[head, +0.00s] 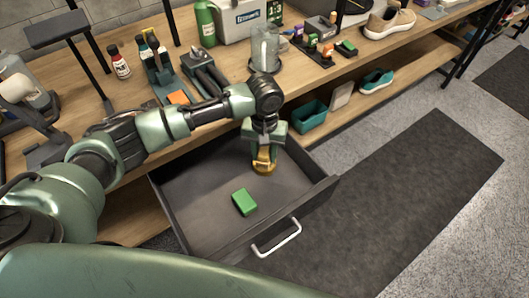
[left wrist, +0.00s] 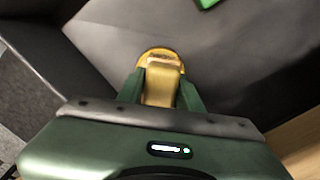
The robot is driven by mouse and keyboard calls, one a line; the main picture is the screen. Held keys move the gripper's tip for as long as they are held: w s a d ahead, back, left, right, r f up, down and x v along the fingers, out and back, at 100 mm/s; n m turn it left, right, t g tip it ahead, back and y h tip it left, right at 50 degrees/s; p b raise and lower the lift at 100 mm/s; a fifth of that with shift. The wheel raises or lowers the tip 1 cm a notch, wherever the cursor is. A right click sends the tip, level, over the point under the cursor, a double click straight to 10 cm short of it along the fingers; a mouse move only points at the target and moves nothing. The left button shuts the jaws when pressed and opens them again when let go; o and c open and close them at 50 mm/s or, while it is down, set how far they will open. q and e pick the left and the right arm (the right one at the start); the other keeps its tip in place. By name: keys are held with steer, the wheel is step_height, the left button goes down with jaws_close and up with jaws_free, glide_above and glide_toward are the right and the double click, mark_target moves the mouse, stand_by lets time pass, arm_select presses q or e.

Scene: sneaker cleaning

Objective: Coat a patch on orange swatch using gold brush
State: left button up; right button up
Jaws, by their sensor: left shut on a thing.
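The gold brush (head: 264,162) is upright inside the open drawer, towards its back right. My left gripper (head: 264,146) points down and is shut on the brush's handle. In the left wrist view the gold brush (left wrist: 161,84) sits between the two green fingers of my left gripper (left wrist: 160,90). Its round base is close to the drawer floor; I cannot tell if it touches. An orange piece, apparently the orange swatch (head: 178,97), lies on the workbench behind my left forearm, partly hidden. My right gripper is not in view.
The dark drawer (head: 195,185) is pulled out below the workbench (head: 225,66). A green block (head: 244,202) lies in it. A clear cylinder (head: 265,48), bottles and tools stand on the bench. A teal bin (head: 309,116) is on the lower shelf. Floor is clear at right.

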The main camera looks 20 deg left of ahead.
mark_target(264, 148)
arm_select(q)
steer(key=shift+f, duration=0.5)
stand_by(0.5)
stand_by(1.2)
steer(key=shift+s+f+p, duration=0.1)
steer(key=shift+f+p, duration=0.05)
steer(key=shift+p, duration=0.45)
stand_by(1.1)
step_height(264, 148, up, 7)
steer(key=p, duration=0.9)
stand_by(0.5)
steer(key=shift+r, duration=0.2)
